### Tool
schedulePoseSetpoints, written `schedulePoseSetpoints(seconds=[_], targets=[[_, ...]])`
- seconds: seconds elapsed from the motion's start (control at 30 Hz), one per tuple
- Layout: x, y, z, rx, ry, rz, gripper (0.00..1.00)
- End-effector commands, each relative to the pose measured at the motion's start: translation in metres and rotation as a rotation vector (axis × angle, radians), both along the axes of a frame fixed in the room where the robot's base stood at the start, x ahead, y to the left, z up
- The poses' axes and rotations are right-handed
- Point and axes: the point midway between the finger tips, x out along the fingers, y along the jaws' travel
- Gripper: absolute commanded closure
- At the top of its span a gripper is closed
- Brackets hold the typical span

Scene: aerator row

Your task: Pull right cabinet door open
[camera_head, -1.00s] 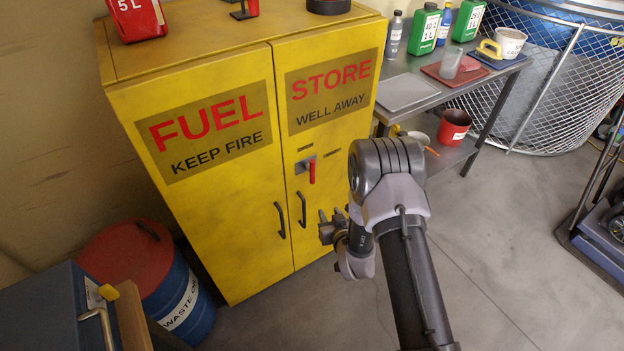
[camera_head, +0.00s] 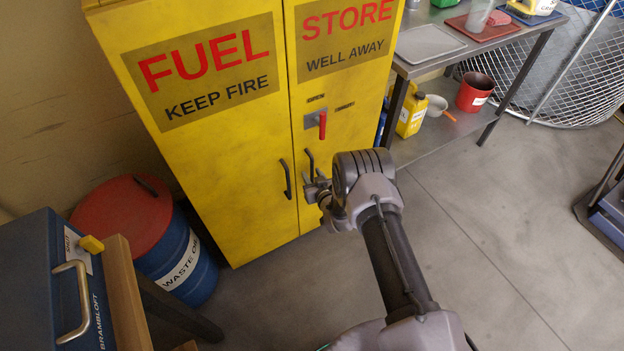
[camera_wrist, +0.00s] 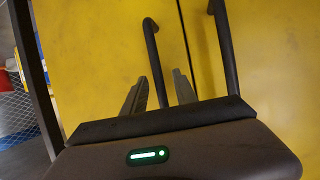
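The yellow fuel cabinet has a right door (camera_head: 345,100) that looks shut against the left door (camera_head: 215,120). The right door's dark bar handle (camera_head: 309,162) is partly hidden behind my gripper (camera_head: 314,188). In the wrist view, that handle (camera_wrist: 151,45) runs down between the two fingers of my gripper (camera_wrist: 160,76). The fingers are spread apart, with visible space on both sides of the bar; I cannot tell contact. The left door's handle (camera_head: 286,179) stands beside it and also shows in the wrist view (camera_wrist: 224,45). A red latch lever (camera_head: 322,125) points vertically on the right door.
A metal bench (camera_head: 475,50) with trays stands right of the cabinet, with a red bucket (camera_head: 474,93) and yellow jug (camera_head: 411,115) on its lower shelf. A waste oil drum (camera_head: 180,255) and blue box (camera_head: 50,290) are at left.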

Motion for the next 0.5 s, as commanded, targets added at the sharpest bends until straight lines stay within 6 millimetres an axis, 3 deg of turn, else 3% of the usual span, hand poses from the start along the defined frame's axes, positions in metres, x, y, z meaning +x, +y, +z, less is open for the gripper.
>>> schedulePoseSetpoints(seconds=[0.33, 0.5], targets=[[0.0064, 0.0026, -0.0019, 0.000, 0.000, 0.000, 0.66], [0.0062, 0.0025, -0.0019, 0.000, 0.000, 0.000, 0.97]])
